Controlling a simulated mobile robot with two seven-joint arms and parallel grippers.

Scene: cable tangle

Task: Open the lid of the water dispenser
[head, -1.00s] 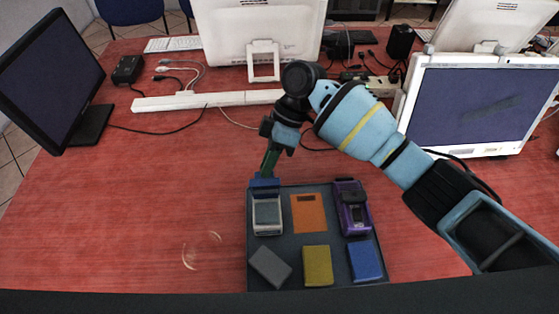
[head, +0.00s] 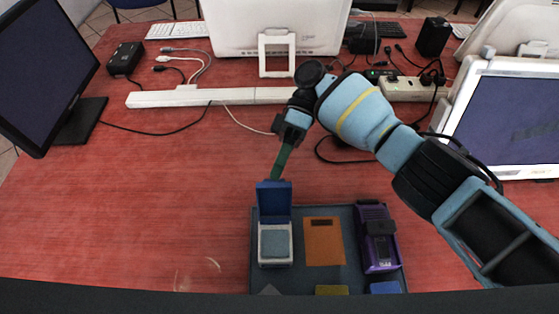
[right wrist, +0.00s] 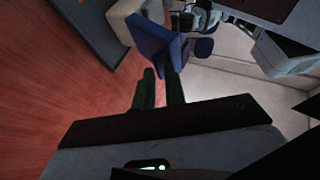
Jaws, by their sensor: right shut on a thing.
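The water dispenser (head: 276,246) is a small white box with a grey-blue inside, at the back left of a dark tray. Its blue lid (head: 273,198) stands raised at its back edge, so the box is open at the top. In the right wrist view the lid (right wrist: 155,38) lies at the tips of the green fingers, with part of the pale body beyond. My right gripper (head: 278,173) reaches down from behind, shut on the lid's upper edge. My left gripper is not in view.
The tray (head: 347,215) also holds an orange panel (head: 324,241), a purple device (head: 377,238) and several partly cut-off blocks in front. Monitors, cables and a power strip (head: 413,88) stand behind. The red table (head: 150,210) is clear to the left.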

